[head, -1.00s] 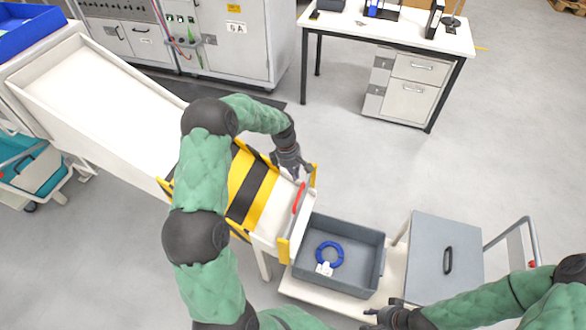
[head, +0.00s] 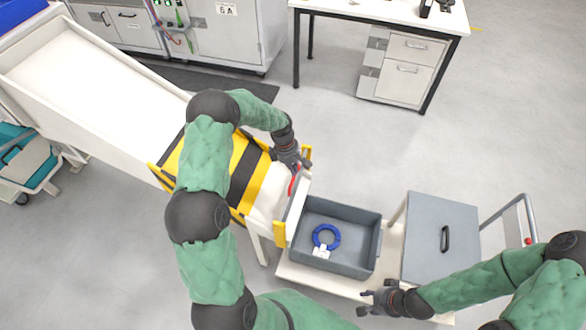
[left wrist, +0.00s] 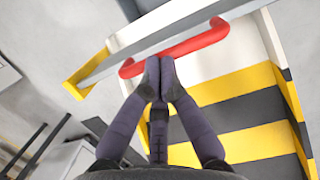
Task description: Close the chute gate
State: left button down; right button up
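The chute gate (head: 296,207) is a pale plate between two yellow posts at the chute's lower end. It also shows in the left wrist view (left wrist: 150,40). Its red handle (head: 292,183) is on the chute side and also shows in the left wrist view (left wrist: 185,48). I cannot tell how far the gate is closed. My left gripper (head: 301,168) is at the handle's far end; its fingertips (left wrist: 160,62) are together and overlap the handle in the wrist view, with no clear grip on it. My right gripper (head: 366,300) is open and empty near the trolley's front edge.
A grey crate (head: 371,262) holding a blue reel (head: 326,237) stands below the chute end on a trolley. A grey lidded box (head: 425,235) is to its right. The chute (head: 100,85) has a yellow-black striped cover (head: 243,180). A white desk (head: 390,22) stands behind; floor between is clear.

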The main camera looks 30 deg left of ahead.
pick_arm(q)
notch_tip(320, 180, down, 9)
jog(key=b, duration=0.3)
jog(key=shift+s+b, duration=0.15)
jog(key=shift+b, duration=0.2)
pick_arm(e)
notch_tip(320, 180, down, 4)
jog(key=shift+s+d+r, duration=0.1)
jog(key=shift+r, duration=0.05)
pick_arm(q)
jog(key=shift+f, duration=0.15)
notch_tip(320, 180, up, 14)
jog(key=a+p, duration=0.2)
jog(key=p, duration=0.3)
jog(key=shift+s+a+p, duration=0.2)
jog(key=shift+a+p, duration=0.15)
pick_arm(e)
jog(key=shift+a+v, duration=0.25)
jog(key=shift+v, duration=1.15)
jog(key=shift+a+v, duration=0.2)
jog(key=shift+v, duration=1.2)
pick_arm(q)
jog(key=shift+d, duration=0.1)
pick_arm(e)
jog(key=shift+w+r, duration=0.1)
jog(key=shift+w, duration=0.2)
